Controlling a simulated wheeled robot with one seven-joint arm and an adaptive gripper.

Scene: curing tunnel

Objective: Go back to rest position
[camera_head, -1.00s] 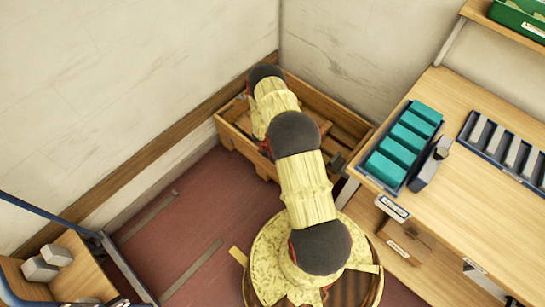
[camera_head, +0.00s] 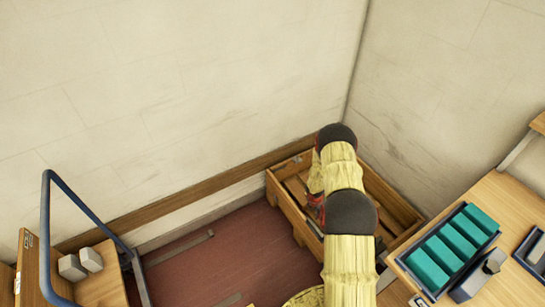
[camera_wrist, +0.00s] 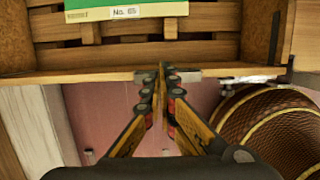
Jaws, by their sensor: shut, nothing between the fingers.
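My gripper (camera_wrist: 162,75) shows in the wrist view with its two fingers brought together at the tips and nothing between them. It points toward the front edge of a wooden crate (camera_wrist: 120,76). In the head view my arm stretches over the right part of the same wooden crate (camera_head: 284,212) in the room corner. The gripper's fingertips are hidden behind my arm there.
A workbench (camera_head: 510,212) at the right bears a tray of teal blocks (camera_head: 458,243). A wooden cart with a blue handle (camera_head: 48,215) holds grey blocks (camera_head: 82,263) at the left. A green box labelled No. 65 (camera_wrist: 125,12) lies in the crate.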

